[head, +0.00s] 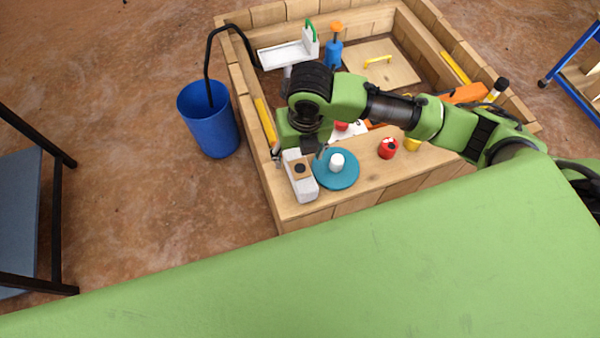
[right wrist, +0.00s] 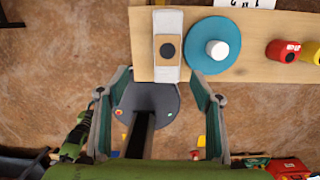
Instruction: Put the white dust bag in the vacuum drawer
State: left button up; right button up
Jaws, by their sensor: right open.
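The white dust bag (head: 302,187) lies on the near wooden ledge, left of a blue disc. It is a long white pack with a brown card square and a black round hole. In the right wrist view the bag (right wrist: 168,22) lies ahead, its near end just beyond the fingertips. My right gripper (head: 298,151) is above the bag's far end in the head view. In the right wrist view my right gripper (right wrist: 160,77) is open with nothing between its fingers. A white open tray (head: 281,56) with a green handle, possibly the vacuum drawer, is at the back left. My left gripper is out of view.
The blue disc (head: 346,178) with a white knob (head: 336,162) sits close beside the bag. A red weight-like object (head: 387,148) stands further right. A blue bin (head: 208,130) with a black hose stands outside the wooden frame.

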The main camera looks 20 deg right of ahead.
aim_at(300, 169)
jog(key=shift+n, duration=0.5)
jog(key=f, duration=0.4)
jog(key=w+f+p, duration=0.1)
jog(key=f, duration=0.4)
jog(key=w+d+f, duration=0.1)
jog(key=f, duration=0.3)
jog(key=shift+w+f, duration=0.1)
jog(key=shift+f, duration=0.1)
jog(key=c, duration=1.2)
